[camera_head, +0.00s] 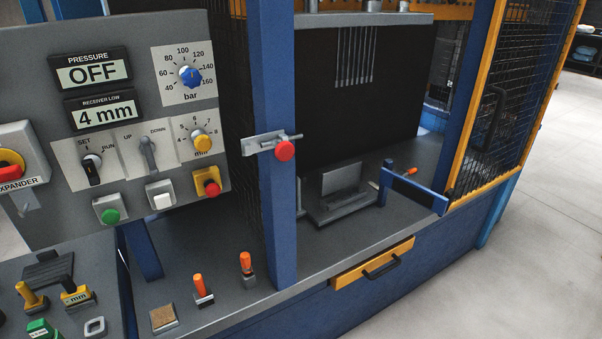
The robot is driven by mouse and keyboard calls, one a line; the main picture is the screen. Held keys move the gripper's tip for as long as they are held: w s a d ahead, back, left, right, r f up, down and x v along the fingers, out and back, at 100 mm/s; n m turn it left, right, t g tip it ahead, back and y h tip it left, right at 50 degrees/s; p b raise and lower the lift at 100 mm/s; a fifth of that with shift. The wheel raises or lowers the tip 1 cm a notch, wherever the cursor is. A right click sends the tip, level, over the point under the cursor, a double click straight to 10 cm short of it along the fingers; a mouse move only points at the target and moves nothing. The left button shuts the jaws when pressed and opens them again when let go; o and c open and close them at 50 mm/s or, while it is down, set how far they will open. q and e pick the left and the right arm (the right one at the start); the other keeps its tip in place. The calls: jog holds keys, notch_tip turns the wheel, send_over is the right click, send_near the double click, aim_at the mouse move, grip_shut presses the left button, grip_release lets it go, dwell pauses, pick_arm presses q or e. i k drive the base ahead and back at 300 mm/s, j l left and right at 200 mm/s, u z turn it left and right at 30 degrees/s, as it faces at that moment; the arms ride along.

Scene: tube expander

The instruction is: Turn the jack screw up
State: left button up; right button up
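Nothing in view is labelled as a jack screw. The grey control panel (30,90) at the left carries a grey lever switch (149,155) between the words UP and DOWN; I cannot tell which way it is set. Left of it is a black SET/RUN selector (91,168). Right of it is a yellow mm knob (202,141) with a scale from 4 to 8. The receiver display (103,114) reads LOW and 4 mm. The pressure display (91,71) reads OFF. Neither of my grippers is in view.
Below are green (110,216), white (161,201) and red (211,188) buttons. A blue post (275,80) with a red-knobbed latch (284,151) stands right of the panel. Orange-handled tools (201,286) stand on the grey bench. A grey block (341,187) sits inside the machine.

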aim_at(300, 177)
jog(key=i+l+u, duration=0.3)
jog(key=i, duration=0.35)
jog(key=i+l+u, duration=0.35)
jog(key=i+l, duration=0.15)
jog(key=i, duration=0.15)
